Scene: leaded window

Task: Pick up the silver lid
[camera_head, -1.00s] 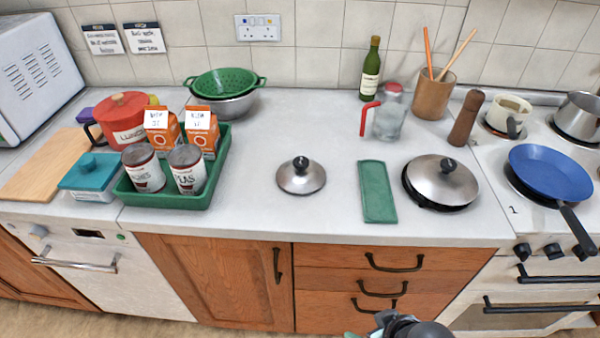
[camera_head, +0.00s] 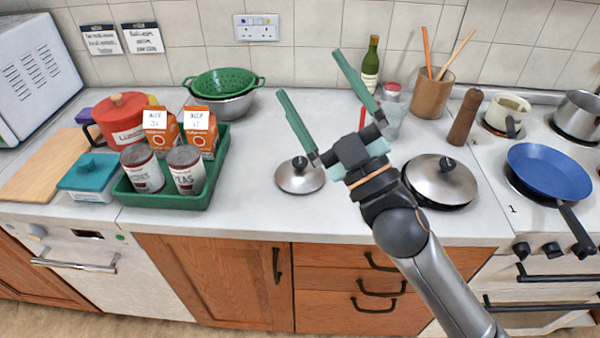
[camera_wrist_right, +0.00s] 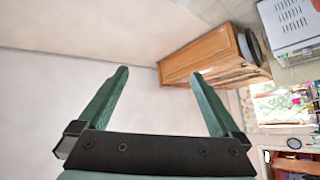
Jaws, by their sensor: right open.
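A small silver lid (camera_head: 299,178) with a black knob lies on the white worktop in the head view. A larger silver lid (camera_head: 440,178) with a black knob sits on a dark pan to the right. My right gripper (camera_head: 308,75) is open and empty, its green fingers pointing up and to the left. In the head view it overlaps the right edge of the small lid and appears raised above the worktop. In the right wrist view the open fingers (camera_wrist_right: 160,73) have no lid between them. My left gripper is not in view.
A green tray (camera_head: 165,200) with cans and cartons stands left of the small lid. A blue frying pan (camera_head: 548,170) is on the hob. The worktop around the small lid is mostly clear.

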